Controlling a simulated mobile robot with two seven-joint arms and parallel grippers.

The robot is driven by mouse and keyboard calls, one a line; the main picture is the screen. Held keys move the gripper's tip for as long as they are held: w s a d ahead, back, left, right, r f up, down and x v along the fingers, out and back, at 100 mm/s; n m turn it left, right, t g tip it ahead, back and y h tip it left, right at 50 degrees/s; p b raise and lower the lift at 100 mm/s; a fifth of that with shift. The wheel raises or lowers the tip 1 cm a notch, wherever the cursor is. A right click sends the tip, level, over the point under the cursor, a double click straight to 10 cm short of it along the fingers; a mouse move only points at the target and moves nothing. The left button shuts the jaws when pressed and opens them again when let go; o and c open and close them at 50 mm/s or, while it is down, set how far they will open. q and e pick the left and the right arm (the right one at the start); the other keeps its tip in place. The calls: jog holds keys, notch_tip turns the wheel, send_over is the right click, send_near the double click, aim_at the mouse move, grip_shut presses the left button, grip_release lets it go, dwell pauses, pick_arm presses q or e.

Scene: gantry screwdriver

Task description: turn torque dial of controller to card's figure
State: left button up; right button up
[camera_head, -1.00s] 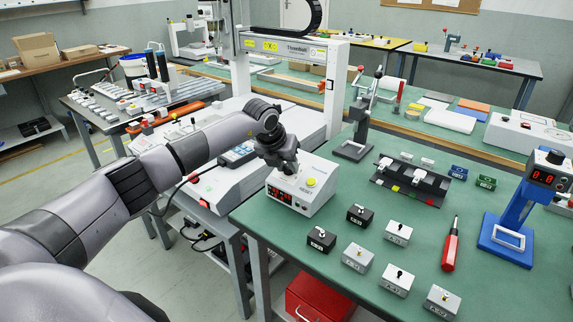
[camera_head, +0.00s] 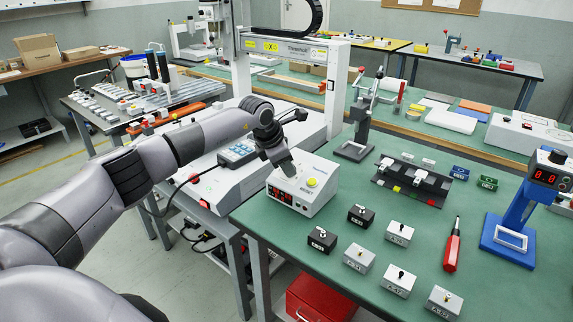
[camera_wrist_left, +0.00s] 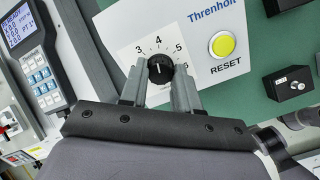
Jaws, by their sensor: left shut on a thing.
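The controller (camera_head: 318,196) is a white box at the table's near left edge, with a red display (camera_head: 280,194) and a yellow RESET button (camera_head: 311,182). My left gripper (camera_head: 287,170) reaches down onto its top and hides the dial in the head view. In the left wrist view the black torque dial (camera_wrist_left: 160,68) sits on a white scale with figures 3 to 6 legible. My left gripper (camera_wrist_left: 159,84) is shut on the dial, one finger at each side. The dial's pale mark points up, close to 4. I cannot make out the card. My right gripper is out of view.
Several small switch boxes (camera_head: 359,257) stand right of the controller. A red screwdriver (camera_head: 453,247) and a blue stand (camera_head: 520,215) with a red display are further right. A keypad unit (camera_head: 238,154) lies left of my gripper. A gantry (camera_head: 290,50) rises behind.

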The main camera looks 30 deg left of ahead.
pick_arm(q)
jog(key=m, duration=0.5)
jog(key=shift+r+m, duration=0.1)
jog(key=shift+m, duration=0.2)
jog(key=m, duration=0.5)
jog(key=shift+w+g+b, duration=0.1)
jog(key=shift+g+b, duration=0.3)
jog(key=o, duration=1.1)
jog(key=shift+c, duration=0.2)
jog(key=v, duration=0.7)
